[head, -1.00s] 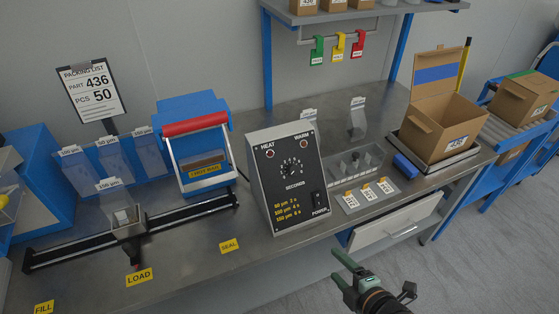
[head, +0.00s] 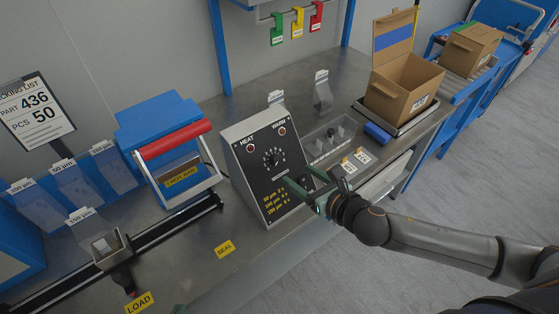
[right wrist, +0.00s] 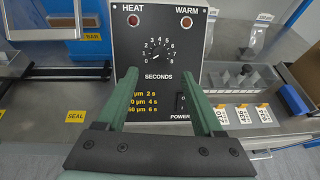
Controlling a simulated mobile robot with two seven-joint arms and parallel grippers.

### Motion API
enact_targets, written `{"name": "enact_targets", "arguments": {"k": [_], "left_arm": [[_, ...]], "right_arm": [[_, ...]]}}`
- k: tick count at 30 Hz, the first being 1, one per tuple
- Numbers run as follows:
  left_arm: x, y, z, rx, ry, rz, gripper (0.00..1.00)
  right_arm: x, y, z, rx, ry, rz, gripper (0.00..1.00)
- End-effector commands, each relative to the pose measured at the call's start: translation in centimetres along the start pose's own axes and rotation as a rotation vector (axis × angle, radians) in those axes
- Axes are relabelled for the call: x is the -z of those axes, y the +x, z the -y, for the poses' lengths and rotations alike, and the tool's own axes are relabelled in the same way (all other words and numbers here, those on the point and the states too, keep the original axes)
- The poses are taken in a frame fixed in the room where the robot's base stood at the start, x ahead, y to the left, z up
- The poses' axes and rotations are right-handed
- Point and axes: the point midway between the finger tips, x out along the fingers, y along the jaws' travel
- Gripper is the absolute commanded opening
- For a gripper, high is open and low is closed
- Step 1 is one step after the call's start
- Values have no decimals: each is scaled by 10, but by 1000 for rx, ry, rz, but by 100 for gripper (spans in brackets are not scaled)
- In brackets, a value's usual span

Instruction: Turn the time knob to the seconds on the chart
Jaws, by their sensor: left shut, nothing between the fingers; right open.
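The control box (head: 250,170) stands on the bench, with a small dark time knob (head: 269,158) inside a dial. In the right wrist view the knob (right wrist: 156,58) shows under numbers up to 8; its mark seems to point lower left, near 0. The yellow chart (right wrist: 142,102) below lists 2 s, 4 s and 6 s, its left part hidden by a finger. My right gripper (head: 306,182) is open and empty in front of the box's lower right, its fingers (right wrist: 160,74) pointing towards the panel below the knob. My left gripper (head: 179,309) barely shows at the bottom edge.
A power switch (right wrist: 181,103) sits at the panel's lower right. The blue sealer (head: 165,140) with a red handle stands left of the box. A carriage (head: 107,247) by a 150 µm label is on the rail. Parts trays (head: 330,140) lie right of the box.

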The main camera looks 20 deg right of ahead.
Motion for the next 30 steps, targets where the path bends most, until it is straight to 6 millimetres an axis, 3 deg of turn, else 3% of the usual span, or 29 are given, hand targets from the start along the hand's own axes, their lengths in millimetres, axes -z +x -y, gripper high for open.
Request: {"name": "enact_targets", "arguments": {"k": [6,15,29,30], "left_arm": [[0,0,0,-1,0,1,0],[0,0,-1,-1,-1,1,0],[-1,0,-1,-1,-2,1,0],[-1,0,-1,-1,-2,1,0]], "right_arm": [[-1,44,0,0,5,2,69],[0,85,0,0,4,0,69],[0,95,0,-2,3,0,69],[0,95,0,-2,3,0,65]]}}
